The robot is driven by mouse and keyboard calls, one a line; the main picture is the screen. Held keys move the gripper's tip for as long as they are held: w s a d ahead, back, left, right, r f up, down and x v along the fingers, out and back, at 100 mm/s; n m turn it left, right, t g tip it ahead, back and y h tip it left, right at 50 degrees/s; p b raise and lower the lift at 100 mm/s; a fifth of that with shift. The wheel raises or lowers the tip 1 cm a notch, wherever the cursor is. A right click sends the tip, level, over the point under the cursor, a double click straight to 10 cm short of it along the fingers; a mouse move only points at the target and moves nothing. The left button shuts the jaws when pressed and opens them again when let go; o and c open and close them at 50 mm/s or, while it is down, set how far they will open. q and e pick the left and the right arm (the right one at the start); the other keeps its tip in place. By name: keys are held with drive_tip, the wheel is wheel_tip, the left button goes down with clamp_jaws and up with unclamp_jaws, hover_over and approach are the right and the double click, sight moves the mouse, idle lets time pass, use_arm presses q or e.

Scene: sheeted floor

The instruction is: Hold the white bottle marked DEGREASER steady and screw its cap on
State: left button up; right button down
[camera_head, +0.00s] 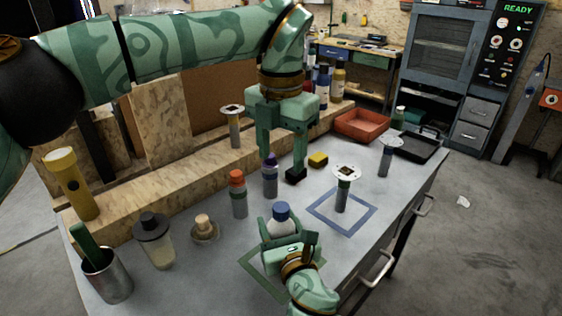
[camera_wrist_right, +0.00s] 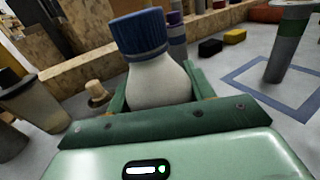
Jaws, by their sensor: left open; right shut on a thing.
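A white bottle (camera_head: 279,227) with a blue cap (camera_head: 281,210) stands upright near the table's front. The cap sits on its neck; I cannot tell how tight. My right gripper (camera_head: 283,240) is shut around the bottle's body. In the right wrist view the white bottle (camera_wrist_right: 160,83) is between the green fingers, under the ribbed blue cap (camera_wrist_right: 140,33). No DEGREASER marking is readable. My left gripper (camera_head: 281,164) is open, fingers down, behind and above the bottle, apart from the cap. A purple-capped bottle (camera_head: 270,180) stands close by its fingers.
An orange-capped bottle (camera_head: 238,195), a dark-lidded jar (camera_head: 157,246) and a metal cup (camera_head: 108,278) stand left. A flanged post (camera_head: 342,193) stands in the blue square outline (camera_head: 362,220). A yellow block (camera_head: 318,160) lies behind. A wooden beam (camera_head: 190,173) bounds the table's back.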

drive_tip(key=shift+c, duration=2.4)
unclamp_jaws()
drive_tip(key=p+v, duration=0.2)
drive_tip(key=v, duration=0.7)
drive_tip(key=shift+r, duration=0.1)
drive_tip(key=v, duration=0.6)
drive_tip(key=shift+s+d, duration=0.2)
drive_tip(key=shift+s, duration=0.4)
